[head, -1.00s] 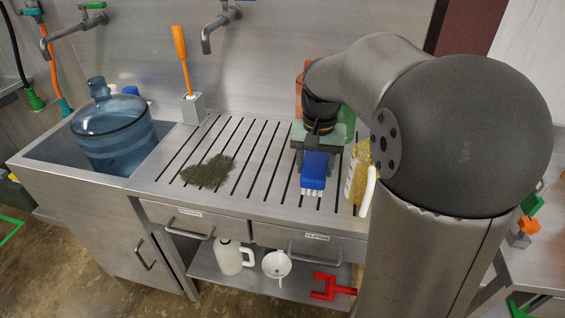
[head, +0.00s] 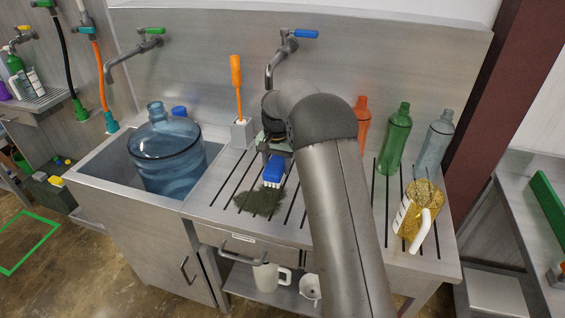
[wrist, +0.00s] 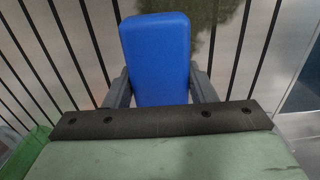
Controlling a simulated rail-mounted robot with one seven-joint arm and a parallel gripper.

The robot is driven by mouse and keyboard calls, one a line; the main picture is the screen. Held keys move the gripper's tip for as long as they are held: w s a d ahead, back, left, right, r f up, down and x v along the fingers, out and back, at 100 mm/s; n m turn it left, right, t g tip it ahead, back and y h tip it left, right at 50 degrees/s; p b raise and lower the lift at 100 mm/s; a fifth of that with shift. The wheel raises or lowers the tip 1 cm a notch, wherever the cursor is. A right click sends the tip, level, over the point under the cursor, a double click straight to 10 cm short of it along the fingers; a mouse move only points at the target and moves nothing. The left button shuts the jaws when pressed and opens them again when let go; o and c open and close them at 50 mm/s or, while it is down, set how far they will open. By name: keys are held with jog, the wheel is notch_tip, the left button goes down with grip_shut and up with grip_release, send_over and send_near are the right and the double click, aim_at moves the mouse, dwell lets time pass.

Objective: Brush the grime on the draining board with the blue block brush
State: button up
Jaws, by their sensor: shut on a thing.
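The blue block brush (head: 273,170) is held in my gripper (head: 276,160), with its white bristles pointing down. In the wrist view the brush's blue back (wrist: 156,58) sits between the two dark fingers of my gripper (wrist: 158,84). The dark green-brown grime (head: 259,201) is a patch on the slatted draining board (head: 222,186). The bristles are at the far edge of the grime; I cannot tell whether they touch the board. Part of the grime shows beyond the brush in the wrist view (wrist: 214,22).
A large blue jug (head: 168,160) stands in the sink on the left. An orange-handled tool (head: 237,85) stands in a holder behind the grime. A tap (head: 280,62) overhangs the board.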

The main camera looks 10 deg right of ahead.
jog(key=shift+f+b, duration=1.9)
jog(key=shift+f, duration=1.3)
jog(key=shift+f+b, duration=0.5)
jog(key=shift+f, duration=0.3)
